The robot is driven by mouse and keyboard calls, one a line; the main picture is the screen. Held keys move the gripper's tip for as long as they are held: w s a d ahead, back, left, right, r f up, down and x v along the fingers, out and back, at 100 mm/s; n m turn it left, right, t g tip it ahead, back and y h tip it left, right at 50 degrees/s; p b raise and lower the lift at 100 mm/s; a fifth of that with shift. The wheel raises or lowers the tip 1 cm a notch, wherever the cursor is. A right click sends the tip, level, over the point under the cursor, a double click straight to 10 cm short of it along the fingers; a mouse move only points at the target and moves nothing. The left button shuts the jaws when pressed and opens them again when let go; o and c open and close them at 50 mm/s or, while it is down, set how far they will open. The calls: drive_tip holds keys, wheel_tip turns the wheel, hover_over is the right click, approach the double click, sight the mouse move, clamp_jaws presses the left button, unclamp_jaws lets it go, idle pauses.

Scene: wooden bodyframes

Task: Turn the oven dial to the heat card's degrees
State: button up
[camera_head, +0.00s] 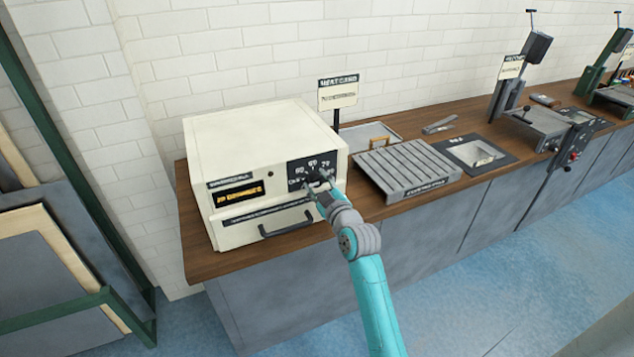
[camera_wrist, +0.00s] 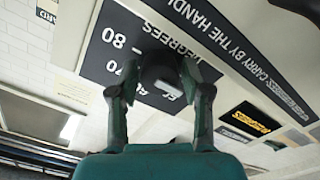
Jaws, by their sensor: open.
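The cream oven (camera_head: 260,145) stands at the left end of the bench. Its dark dial panel (camera_head: 305,168) shows 60 and 70; the wrist view shows 70, 80 and DEGREES on the panel (camera_wrist: 112,50). The black dial (camera_wrist: 160,68) sits between the fingers of my gripper (camera_wrist: 160,90), which is open around it; I cannot tell if they touch. In the head view my gripper (camera_head: 318,182) hides most of the dial. The heat card (camera_head: 338,94) stands on a post behind the oven; its degrees are too small to read.
The oven has an amber display (camera_head: 238,193), not clearly legible, and a dark handle (camera_head: 286,222) below. A grey slatted rack (camera_head: 405,170) and a tray (camera_head: 370,133) lie to the right. A green-framed rack (camera_head: 75,170) stands at the left.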

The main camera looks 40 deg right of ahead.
drive_tip(key=shift+w, duration=0.25)
drive_tip(key=c, duration=0.9)
drive_tip(key=shift+o, duration=0.2)
